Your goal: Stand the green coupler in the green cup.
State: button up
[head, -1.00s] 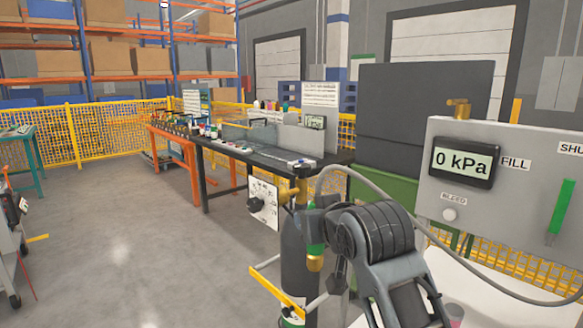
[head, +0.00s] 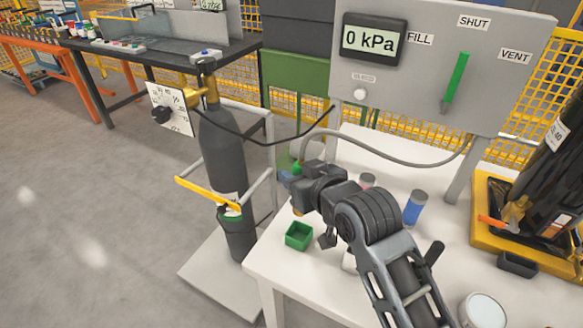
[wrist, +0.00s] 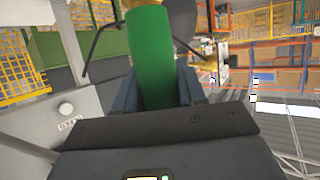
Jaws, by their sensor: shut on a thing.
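The green coupler (wrist: 150,58) is between the jaws of my gripper (wrist: 155,95) in the wrist view. In the head view my gripper (head: 290,178) is shut on it above the back left part of the white table. Only a bit of the coupler's green (head: 297,167) shows there, above the jaws, with a brassy bit below; the wrist hides the rest. A grey hose (head: 400,160) runs from near the coupler to the panel. The square green cup (head: 298,236) sits open on the table's left edge, below and apart from my gripper.
A grey panel (head: 455,75) with a 0 kPa display and green lever stands behind the table (head: 275,262). A dark gas cylinder (head: 222,150) on a cart stands left. Blue (head: 414,208) and reddish containers stand right of my wrist. A yellow tray (head: 487,225) is further right.

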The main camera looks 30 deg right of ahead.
jog(key=shift+r, duration=0.1)
jog(key=shift+f+b, duration=2.45)
jog(key=shift+f, duration=2.5)
jog(key=shift+f+b, duration=0.35)
jog(key=shift+f, duration=0.25)
jog(key=o, duration=1.3)
jog(key=v, duration=0.8)
jog(key=shift+w, duration=0.1)
